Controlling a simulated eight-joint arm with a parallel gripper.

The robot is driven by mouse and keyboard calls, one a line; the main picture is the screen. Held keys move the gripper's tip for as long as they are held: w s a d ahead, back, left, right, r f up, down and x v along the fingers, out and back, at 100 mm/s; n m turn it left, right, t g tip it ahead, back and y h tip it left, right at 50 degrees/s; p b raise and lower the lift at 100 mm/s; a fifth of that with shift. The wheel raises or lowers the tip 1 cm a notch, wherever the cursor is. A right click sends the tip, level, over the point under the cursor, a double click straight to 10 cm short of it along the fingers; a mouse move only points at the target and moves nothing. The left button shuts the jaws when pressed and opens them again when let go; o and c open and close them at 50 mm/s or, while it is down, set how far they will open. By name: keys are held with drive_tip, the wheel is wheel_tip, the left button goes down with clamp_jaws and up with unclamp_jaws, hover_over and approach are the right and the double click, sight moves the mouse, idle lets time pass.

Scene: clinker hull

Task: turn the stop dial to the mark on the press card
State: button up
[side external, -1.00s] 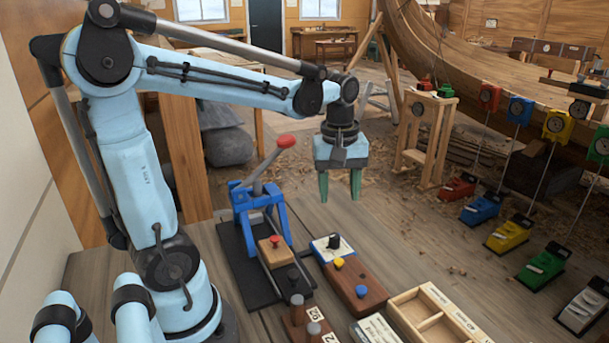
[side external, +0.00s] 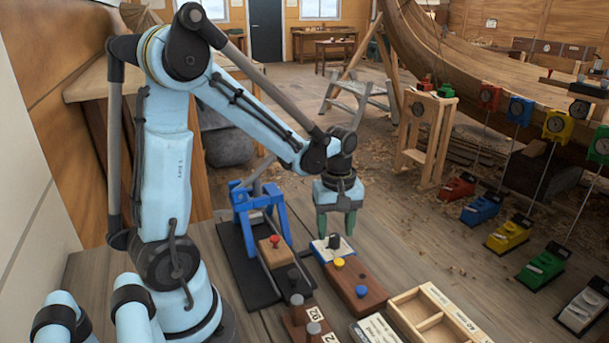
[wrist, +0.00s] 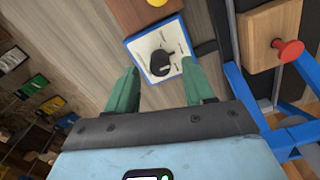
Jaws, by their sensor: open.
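The stop dial is a black knob (side external: 334,241) on a white, blue-edged plate (side external: 322,250). In the wrist view the knob (wrist: 160,62) has a pointer side and small marks around it, too small to read. My gripper (side external: 336,231) is open and points down just above the dial. In the wrist view its two green fingers (wrist: 160,70) stand either side of the knob, apart from it. A white printed card (side external: 374,330) lies at the front edge; I cannot tell if it is the press card, and its print is unreadable.
A blue lever press (side external: 262,200) stands close left of the dial, with a red-knobbed wooden block (side external: 274,252). A brown block with yellow and blue buttons (side external: 355,282) is in front. A divided wooden tray (side external: 405,296) lies to the right. Bare table lies right of the dial.

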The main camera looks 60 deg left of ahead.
drive_tip(key=shift+f, duration=1.1)
clamp_jaws()
drive_tip(key=shift+m, duration=0.4)
drive_tip(key=m, duration=0.5)
drive_tip(key=shift+m, duration=0.3)
drive_tip(key=m, duration=0.5)
drive_tip(key=shift+m, duration=0.4)
